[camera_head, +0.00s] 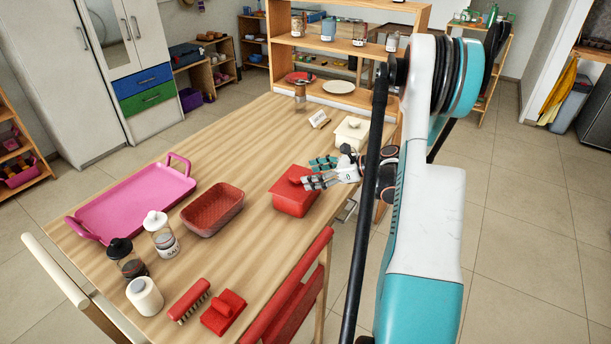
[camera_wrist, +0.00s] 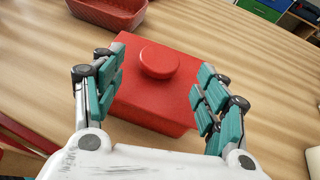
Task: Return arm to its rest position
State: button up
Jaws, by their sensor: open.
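My gripper (camera_head: 325,172) is open, in the head view just above and to the right of a red lidded box (camera_head: 295,198) on the wooden table (camera_head: 240,160). In the wrist view my gripper (camera_wrist: 160,90) has its teal fingers spread to either side of the red lidded box (camera_wrist: 150,105), with the round lid knob (camera_wrist: 160,62) between them. The fingers do not close on the knob. Whether they touch the box's sides cannot be told. My arm reaches in from the right of the head view.
A pink tray (camera_head: 135,198), red basket (camera_head: 212,211), salt jar (camera_head: 160,232), dark-topped jar (camera_head: 127,260), white jar (camera_head: 145,297) and red brush (camera_head: 190,300) stand left and in front. A cream lidded box (camera_head: 351,132) stands behind my gripper. A wooden shelf (camera_head: 350,55) is at the back.

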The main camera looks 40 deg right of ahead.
jog(key=v, duration=0.8)
jog(key=shift+s, duration=0.2)
